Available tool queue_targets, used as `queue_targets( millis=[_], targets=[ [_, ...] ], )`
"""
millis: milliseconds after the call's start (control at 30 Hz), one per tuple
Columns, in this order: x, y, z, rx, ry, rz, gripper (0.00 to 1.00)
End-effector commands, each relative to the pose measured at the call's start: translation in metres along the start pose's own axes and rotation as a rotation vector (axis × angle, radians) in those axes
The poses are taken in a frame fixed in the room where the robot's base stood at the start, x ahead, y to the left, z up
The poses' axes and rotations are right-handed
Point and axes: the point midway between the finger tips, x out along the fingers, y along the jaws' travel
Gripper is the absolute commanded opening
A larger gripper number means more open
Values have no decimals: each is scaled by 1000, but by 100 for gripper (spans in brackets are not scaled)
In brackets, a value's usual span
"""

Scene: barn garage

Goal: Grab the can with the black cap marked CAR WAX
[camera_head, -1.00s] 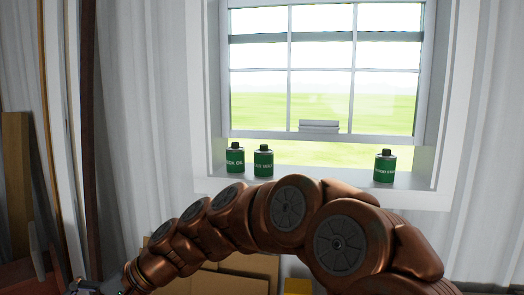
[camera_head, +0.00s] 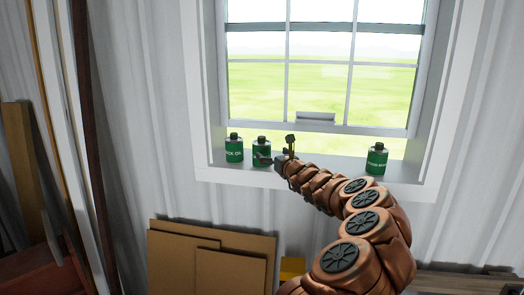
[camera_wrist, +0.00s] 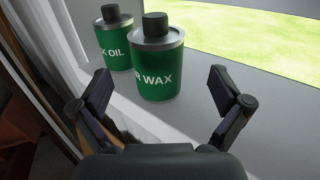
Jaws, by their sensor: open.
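The CAR WAX can (camera_head: 261,149) is green with a black cap and stands upright on the window sill, the middle one of three similar cans. In the wrist view the CAR WAX can (camera_wrist: 157,65) shows "R WAX" on its label, just ahead of my gripper and roughly between the lines of its fingers. My gripper (camera_wrist: 163,91) is open and empty, its two fingers spread wide with the can beyond their tips. In the head view my gripper (camera_head: 276,152) is at the can's right side and covers part of its label.
A similar can (camera_head: 234,149) marked OIL (camera_wrist: 115,40) stands close on the left. Another green can (camera_head: 377,159) stands farther right on the sill (camera_head: 335,168). The window frame bounds the sill. Cardboard sheets (camera_head: 230,272) lean against the wall below.

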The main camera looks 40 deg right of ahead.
Motion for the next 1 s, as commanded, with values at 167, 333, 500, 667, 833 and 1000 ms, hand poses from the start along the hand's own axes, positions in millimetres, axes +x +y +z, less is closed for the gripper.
queue_targets(
  millis=[167, 333, 500, 667, 833, 1000],
  targets=[
    [10, -1, -2, 1, 4, -2, 100],
    [21, 1, 0, -2, 0, 2, 100],
    [27, 2, 0, -1, 0, 4, 100],
    [37, 3, -2, -2, 4, 4, 100],
    [50, 3, -1, -3, 2, 1, 100],
    [63, 3, -2, -5, 2, 2, 100]
  ],
)
